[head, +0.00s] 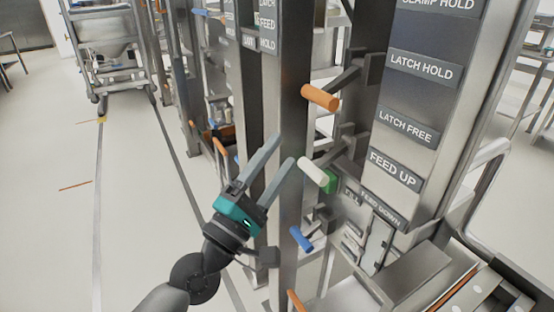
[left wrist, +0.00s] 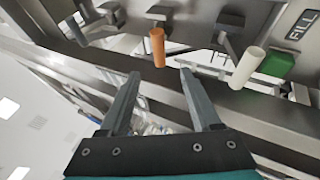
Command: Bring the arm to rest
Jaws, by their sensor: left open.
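My left gripper (head: 265,165) is open and empty. Its two fingers point up and right toward a steel upright, with the white-handled lever (head: 312,171) just right of the fingertips. In the left wrist view my gripper (left wrist: 160,78) shows its fingers spread, with an orange handle (left wrist: 158,46) beyond the gap between them and a white handle (left wrist: 248,66) to the right. Nothing is between the fingers. My left arm reaches in from the bottom left of the head view. My right gripper is not in view.
An orange handle (head: 320,97) and a blue handle (head: 302,239) stick out of the steel frame. A green block (head: 329,181) sits by the white handle. A labelled panel (head: 420,90) stands to the right. The floor (head: 50,200) at left is open; a wheeled bin rack (head: 108,45) stands behind.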

